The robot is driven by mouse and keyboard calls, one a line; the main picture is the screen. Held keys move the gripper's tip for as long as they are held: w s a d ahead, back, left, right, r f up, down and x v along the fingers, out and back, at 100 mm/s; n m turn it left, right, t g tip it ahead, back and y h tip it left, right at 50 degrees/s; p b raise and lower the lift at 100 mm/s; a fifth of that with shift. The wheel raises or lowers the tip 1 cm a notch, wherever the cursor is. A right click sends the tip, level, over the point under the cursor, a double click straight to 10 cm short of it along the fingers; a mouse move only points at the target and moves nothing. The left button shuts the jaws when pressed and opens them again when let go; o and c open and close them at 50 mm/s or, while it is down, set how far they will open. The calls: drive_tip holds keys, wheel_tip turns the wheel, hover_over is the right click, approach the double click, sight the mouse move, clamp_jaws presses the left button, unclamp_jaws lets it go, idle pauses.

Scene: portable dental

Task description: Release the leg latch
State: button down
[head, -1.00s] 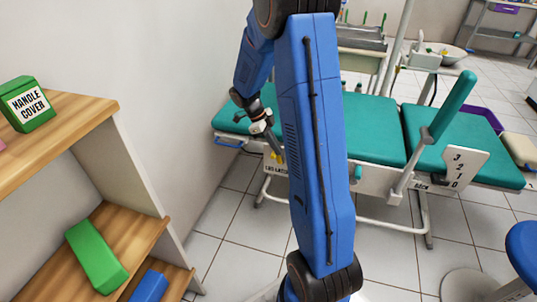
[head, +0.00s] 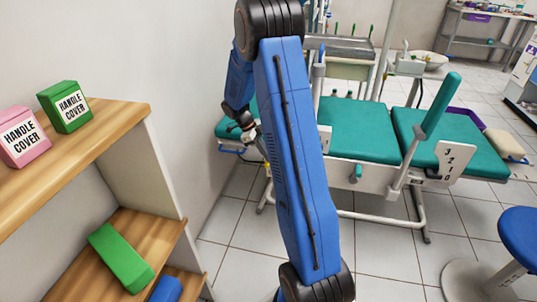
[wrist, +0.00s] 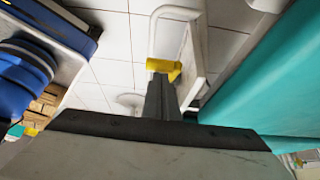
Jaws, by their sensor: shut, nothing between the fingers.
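My gripper (wrist: 162,98) is shut and empty in the wrist view, its narrow dark fingers pointing toward a white tubular frame (wrist: 193,70) under the couch. A yellow piece (wrist: 166,68), likely the latch, shows right at the fingertips; whether they touch it is unclear. In the head view, my gripper is beside the left end of the teal couch (head: 360,130), with its tips mostly hidden behind my blue arm. The latch is not visible there.
A wooden shelf (head: 125,112) with green and pink handle cover boxes stands at left. A number plate (head: 450,160) and upright teal armrest (head: 440,105) are on the couch's right part. A blue stool (head: 520,238) stands at right. Tiled floor before the couch is clear.

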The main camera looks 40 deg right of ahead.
drive_tip(key=shift+w+a+f, duration=0.55)
drive_tip(key=shift+a+f, duration=0.1)
drive_tip(key=shift+f, duration=0.15)
drive_tip(key=shift+s+d, duration=0.1)
drive_tip(key=shift+s, duration=0.05)
drive_tip(key=s+d+r+v, duration=0.1)
drive_tip(key=v, duration=1.7)
